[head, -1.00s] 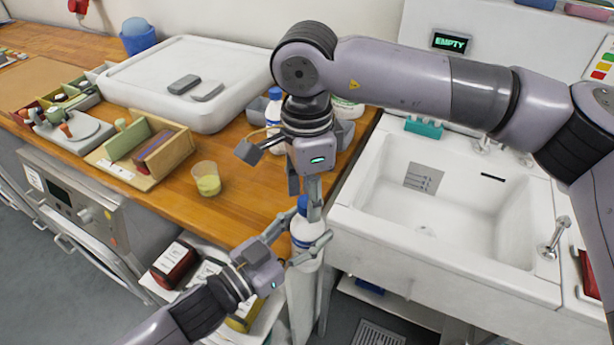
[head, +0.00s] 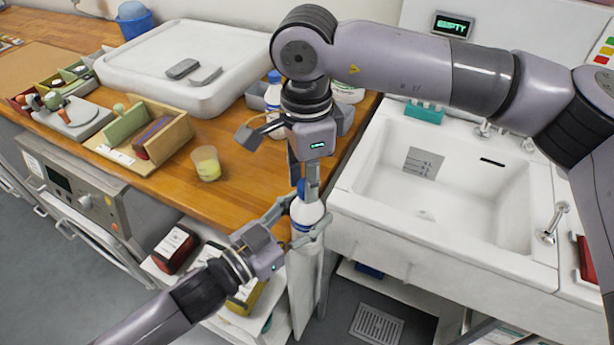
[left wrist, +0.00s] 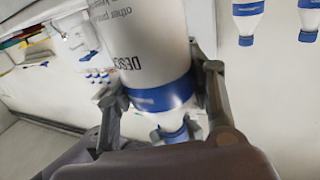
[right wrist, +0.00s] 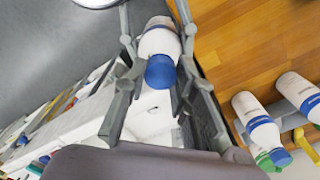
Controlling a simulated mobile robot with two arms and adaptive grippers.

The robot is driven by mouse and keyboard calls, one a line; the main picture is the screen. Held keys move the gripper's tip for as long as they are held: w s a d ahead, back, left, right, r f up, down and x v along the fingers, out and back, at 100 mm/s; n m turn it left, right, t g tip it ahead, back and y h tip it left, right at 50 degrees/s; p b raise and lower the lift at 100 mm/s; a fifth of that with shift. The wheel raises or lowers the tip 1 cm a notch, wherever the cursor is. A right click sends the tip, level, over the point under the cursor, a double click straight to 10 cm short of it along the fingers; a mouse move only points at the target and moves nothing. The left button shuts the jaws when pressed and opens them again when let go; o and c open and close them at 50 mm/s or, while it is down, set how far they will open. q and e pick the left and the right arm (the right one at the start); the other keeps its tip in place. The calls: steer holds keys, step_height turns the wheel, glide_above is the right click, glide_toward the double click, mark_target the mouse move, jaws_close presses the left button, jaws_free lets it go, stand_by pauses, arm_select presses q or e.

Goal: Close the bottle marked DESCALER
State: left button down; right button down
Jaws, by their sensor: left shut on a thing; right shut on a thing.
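The white bottle (head: 306,212) stands upright in front of the counter edge, held by my left gripper (head: 296,232). In the left wrist view the bottle (left wrist: 145,50) shows part of the word DESCALER and a blue band. My left fingers are shut around its body. Its blue cap (left wrist: 174,133) is at the bottle's top, between the fingers of my right gripper (head: 304,183). My right gripper is shut on this cap, from above. The right wrist view shows the blue cap (right wrist: 161,72) in line with the bottle (right wrist: 160,40). How tightly the cap sits cannot be told.
More blue-capped bottles (right wrist: 255,120) stand in a grey bin behind my right gripper. A beaker (head: 206,163) with yellowish liquid stands on the wooden counter (head: 232,190), left of the grippers. The sink (head: 440,185) is on the right. A lower shelf with dark containers (head: 176,247) lies below.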

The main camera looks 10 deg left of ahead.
steer(key=c, duration=1.2)
jaws_free()
steer(key=shift+c, duration=0.2)
step_height(320, 180, up, 12)
steer(key=shift+w, duration=0.1)
